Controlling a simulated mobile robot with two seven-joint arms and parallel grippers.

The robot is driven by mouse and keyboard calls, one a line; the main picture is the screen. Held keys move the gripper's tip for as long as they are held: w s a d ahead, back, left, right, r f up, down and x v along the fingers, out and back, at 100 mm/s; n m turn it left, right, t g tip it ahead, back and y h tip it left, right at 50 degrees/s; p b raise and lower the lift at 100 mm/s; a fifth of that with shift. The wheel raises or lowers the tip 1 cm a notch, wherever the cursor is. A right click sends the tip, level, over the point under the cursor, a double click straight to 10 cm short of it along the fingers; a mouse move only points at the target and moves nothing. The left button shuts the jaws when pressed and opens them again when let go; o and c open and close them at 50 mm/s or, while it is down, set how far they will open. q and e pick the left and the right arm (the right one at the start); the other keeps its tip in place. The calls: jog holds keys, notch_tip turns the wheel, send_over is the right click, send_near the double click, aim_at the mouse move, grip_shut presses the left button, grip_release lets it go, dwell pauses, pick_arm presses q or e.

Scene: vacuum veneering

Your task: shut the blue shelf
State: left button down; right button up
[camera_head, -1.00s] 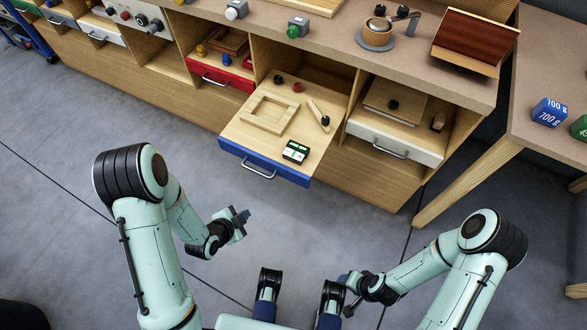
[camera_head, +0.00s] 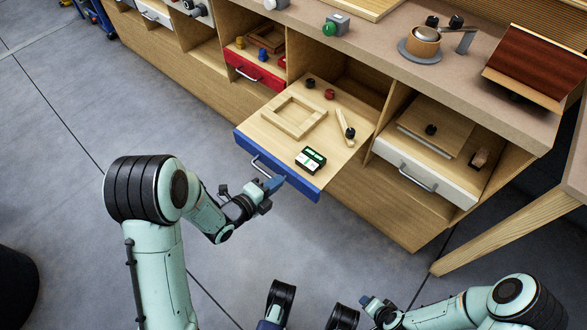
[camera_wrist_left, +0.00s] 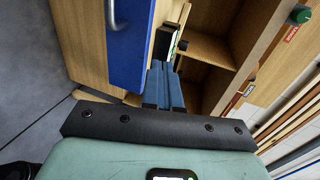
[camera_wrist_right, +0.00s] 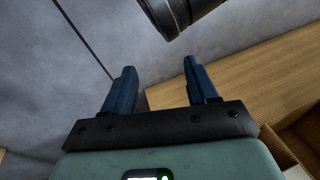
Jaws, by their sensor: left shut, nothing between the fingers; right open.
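The blue shelf (camera_head: 300,184) is pulled out of the wooden cabinet, with a blue front and a silver bar handle (camera_head: 260,168). On it lie a square wooden frame, a green-and-white box, a wooden piece with a dark knob and small red and dark knobs. My left gripper (camera_head: 274,184) is shut and empty, close to the blue front just below the handle; I cannot tell if it touches. In the left wrist view the blue front (camera_wrist_left: 128,50) stands left of the shut fingers (camera_wrist_left: 165,85). My right gripper (camera_wrist_right: 158,75) is open and empty over the floor, away from the shelf.
A white-fronted shelf (camera_head: 425,170) is to the right and a red-fronted one (camera_head: 250,72) to the left. A table leg (camera_head: 500,235) stands at right. Floor in front is clear.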

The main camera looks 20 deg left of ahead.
aim_at(300, 164)
pick_arm(q)
jog(key=x, duration=0.4)
jog(key=b+x, duration=0.1)
jog(key=x, duration=0.1)
jog(key=shift+w+d+r, duration=0.1)
jog(key=shift+w+r, duration=0.1)
jog(key=shift+r, duration=0.05)
jog(key=shift+w+d, duration=0.25)
jog(key=shift+w, duration=0.35)
pick_arm(e)
jog(key=shift+s+d+f, duration=0.2)
jog(key=shift+s+f, duration=0.15)
jog(key=shift+f, duration=0.2)
jog(key=shift+s+d+f, duration=0.15)
jog(key=shift+s+f, duration=0.2)
jog(key=shift+f, duration=0.2)
